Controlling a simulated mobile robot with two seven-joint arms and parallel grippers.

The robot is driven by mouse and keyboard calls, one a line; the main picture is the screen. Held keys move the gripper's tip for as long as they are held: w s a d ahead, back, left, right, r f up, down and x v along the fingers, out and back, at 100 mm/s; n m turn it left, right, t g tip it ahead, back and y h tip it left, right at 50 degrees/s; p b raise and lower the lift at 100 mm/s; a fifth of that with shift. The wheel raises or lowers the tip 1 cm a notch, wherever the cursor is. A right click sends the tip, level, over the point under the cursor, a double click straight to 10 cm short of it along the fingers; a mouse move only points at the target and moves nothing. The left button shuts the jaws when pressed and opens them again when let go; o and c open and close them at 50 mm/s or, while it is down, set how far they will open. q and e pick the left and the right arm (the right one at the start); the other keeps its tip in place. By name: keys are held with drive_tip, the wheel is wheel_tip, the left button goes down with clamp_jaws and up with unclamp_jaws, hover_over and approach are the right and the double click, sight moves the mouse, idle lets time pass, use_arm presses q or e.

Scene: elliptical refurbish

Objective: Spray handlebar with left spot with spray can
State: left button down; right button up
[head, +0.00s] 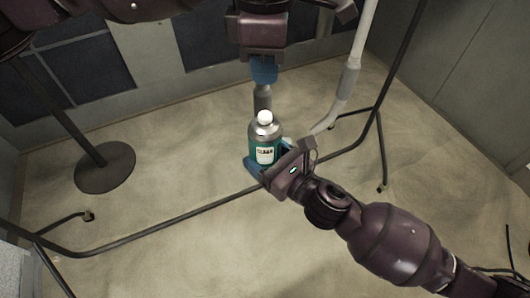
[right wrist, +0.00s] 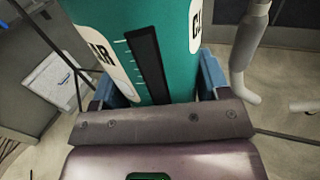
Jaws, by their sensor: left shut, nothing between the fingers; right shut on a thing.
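The spray can (head: 265,145) is teal with a silver shoulder, a white cap and a white label. It stands upright in my right gripper (head: 262,168), whose blue fingers are shut around its lower part. In the right wrist view the can (right wrist: 175,50) fills the space between the blue fingers (right wrist: 165,92). My left gripper (head: 264,70) is shut and empty, pointing down just above the can. A pale tube with a grey sleeve, seemingly the handlebar (head: 349,77), hangs to the right and bends at its lower end. A grey cylindrical piece (head: 262,98) shows between left gripper and can; its link to the tube is hidden. No spot is discernible.
A thin black stand frame (head: 190,210) runs low across the floor and rises at the right. A round dark stand base (head: 105,168) with a pole is at the left.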

use_arm(q)
wheel_tip(320, 180, up, 9)
idle(0.3)
drive_tip(key=shift+r, duration=0.1)
idle(0.9)
